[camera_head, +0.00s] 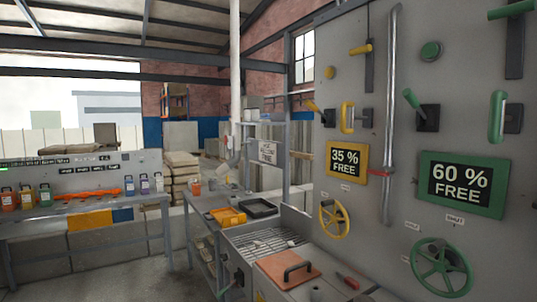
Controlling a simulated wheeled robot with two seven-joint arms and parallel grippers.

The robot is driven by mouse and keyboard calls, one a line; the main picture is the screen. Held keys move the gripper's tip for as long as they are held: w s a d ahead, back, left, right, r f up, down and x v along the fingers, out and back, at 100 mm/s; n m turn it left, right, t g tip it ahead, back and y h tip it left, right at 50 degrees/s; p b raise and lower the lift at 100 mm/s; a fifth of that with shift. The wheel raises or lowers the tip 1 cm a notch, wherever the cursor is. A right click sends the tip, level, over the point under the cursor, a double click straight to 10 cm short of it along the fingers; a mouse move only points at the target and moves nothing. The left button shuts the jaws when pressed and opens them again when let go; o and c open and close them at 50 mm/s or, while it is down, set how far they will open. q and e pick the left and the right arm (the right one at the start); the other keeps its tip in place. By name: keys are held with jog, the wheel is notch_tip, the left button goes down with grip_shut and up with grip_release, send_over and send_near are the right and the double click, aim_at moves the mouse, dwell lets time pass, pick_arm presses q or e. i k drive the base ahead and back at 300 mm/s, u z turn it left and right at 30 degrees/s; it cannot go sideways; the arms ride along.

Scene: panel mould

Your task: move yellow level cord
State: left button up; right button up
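A yellow bar handle (361,49) sits high on the grey panel (395,258), in front of a dark vertical slot plate (369,75). I take this to be the yellow level cord. Nothing is touching it. Neither of my grippers shows in the head view.
The panel also carries a yellow lever (312,106), yellow wheel (334,219), green lever (412,99), green wheel (441,267) and vertical pipe (391,120). Floor (140,285) is clear at lower left.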

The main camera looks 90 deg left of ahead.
aim_at(367, 49)
jog(key=u, duration=0.65)
jog(key=k, duration=0.9)
jog(key=u, duration=1.35)
jog(key=i, duration=0.65)
jog(key=u, duration=1.3)
jog(key=i, duration=1.95)
jog(key=z, duration=0.6)
jog(key=i, duration=0.4)
jog(key=z, duration=3)
